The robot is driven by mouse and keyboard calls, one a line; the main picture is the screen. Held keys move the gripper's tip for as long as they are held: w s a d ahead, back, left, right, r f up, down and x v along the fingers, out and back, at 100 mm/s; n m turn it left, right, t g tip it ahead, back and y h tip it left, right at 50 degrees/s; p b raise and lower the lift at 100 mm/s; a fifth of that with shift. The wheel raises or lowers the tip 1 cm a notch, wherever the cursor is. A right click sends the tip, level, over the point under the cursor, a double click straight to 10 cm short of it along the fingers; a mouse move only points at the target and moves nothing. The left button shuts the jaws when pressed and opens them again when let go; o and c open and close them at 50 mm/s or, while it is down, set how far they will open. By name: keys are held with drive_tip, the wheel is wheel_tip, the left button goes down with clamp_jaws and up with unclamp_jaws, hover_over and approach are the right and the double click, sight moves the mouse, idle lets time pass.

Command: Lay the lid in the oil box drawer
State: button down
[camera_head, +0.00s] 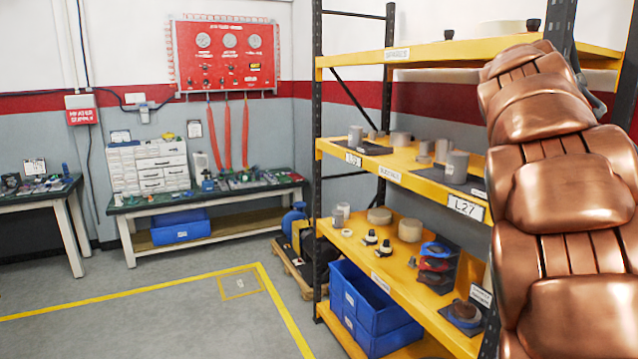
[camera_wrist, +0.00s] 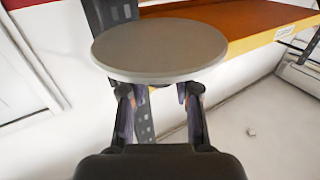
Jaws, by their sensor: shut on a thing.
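The lid (camera_wrist: 160,48) is a flat grey round disc. In the wrist view my gripper (camera_wrist: 158,88) is shut on it, with a finger at each side of its near underside. The lid is held clear in the air, in front of a shelf. In the head view my copper-coloured arm fills the right side, and neither my gripper nor the lid is in view there. I cannot make out which thing is the oil box drawer; a white cabinet of small drawers (camera_head: 150,165) stands on the back workbench.
A yellow shelf rack (camera_head: 420,178) with several cylinders and parts stands close at the right. Blue crates (camera_head: 375,300) sit at its foot. Workbenches (camera_head: 215,203) line the back wall under a red gauge panel (camera_head: 225,55). The grey floor (camera_head: 150,315) at left is clear.

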drive_tip(key=w+a+f+n+t+y, duration=0.1)
drive_tip(key=w+a+f+n+y, duration=0.1)
drive_tip(key=w+a+f, duration=0.4)
drive_tip(key=w+a+f+n+t+y, duration=0.1)
drive_tip(key=w+a+f+y, duration=0.25)
drive_tip(key=f, duration=0.45)
drive_tip(key=w+a+f+n+t+y, duration=0.2)
drive_tip(key=w+a+f, duration=0.25)
drive_tip(key=f, duration=0.25)
drive_tip(key=a+f+n+y, duration=0.1)
drive_tip(key=a+f+y, duration=0.1)
drive_tip(key=a+f, duration=0.5)
drive_tip(key=a+f+n+y, duration=0.2)
drive_tip(key=a+f, duration=0.6)
drive_tip(key=f, duration=0.6)
drive_tip(key=shift+s, duration=0.3)
drive_tip(key=shift+s, duration=0.1)
